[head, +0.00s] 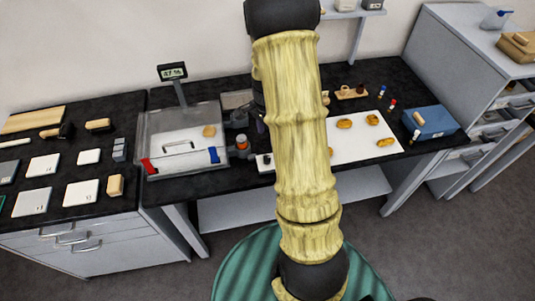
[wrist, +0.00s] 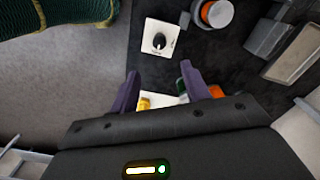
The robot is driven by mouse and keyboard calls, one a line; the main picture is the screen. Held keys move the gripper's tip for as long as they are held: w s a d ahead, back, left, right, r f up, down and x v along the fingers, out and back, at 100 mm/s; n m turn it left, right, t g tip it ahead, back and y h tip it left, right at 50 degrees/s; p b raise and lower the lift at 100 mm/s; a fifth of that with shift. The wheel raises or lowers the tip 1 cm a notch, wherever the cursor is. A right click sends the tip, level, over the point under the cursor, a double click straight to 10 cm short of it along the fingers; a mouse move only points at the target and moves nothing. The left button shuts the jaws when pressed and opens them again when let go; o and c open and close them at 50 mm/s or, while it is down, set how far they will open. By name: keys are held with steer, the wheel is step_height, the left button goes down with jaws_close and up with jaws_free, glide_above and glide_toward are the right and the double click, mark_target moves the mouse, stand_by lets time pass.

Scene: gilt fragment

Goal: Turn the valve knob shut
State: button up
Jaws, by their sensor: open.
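The valve knob (wrist: 159,41) is a small black round knob on a white square plate (wrist: 150,62) with small dark markings, at the top middle of the wrist view. In the head view a white plate (head: 263,163) shows at the bench's front edge, mostly hidden by my arm. My gripper (wrist: 165,78) has two purple fingers spread apart with nothing held between them. The knob lies beyond the fingertips in the wrist view and appears untouched. My gripper is hidden behind my arm in the head view. The knob's exact setting is too small to read.
An orange-topped round fitting (wrist: 216,12) stands right of the knob plate. A clear-walled scale (head: 183,140) is left of my arm. A white sheet (head: 355,152) with several yellow-brown pieces and a blue box (head: 432,122) are right. The bench's front edge runs close by the plate.

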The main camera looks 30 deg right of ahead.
mark_target(267, 157)
step_height(267, 157, down, 12)
steer(key=shift+f+p, duration=0.1)
steer(key=shift+p, duration=1.05)
steer(key=c, duration=1)
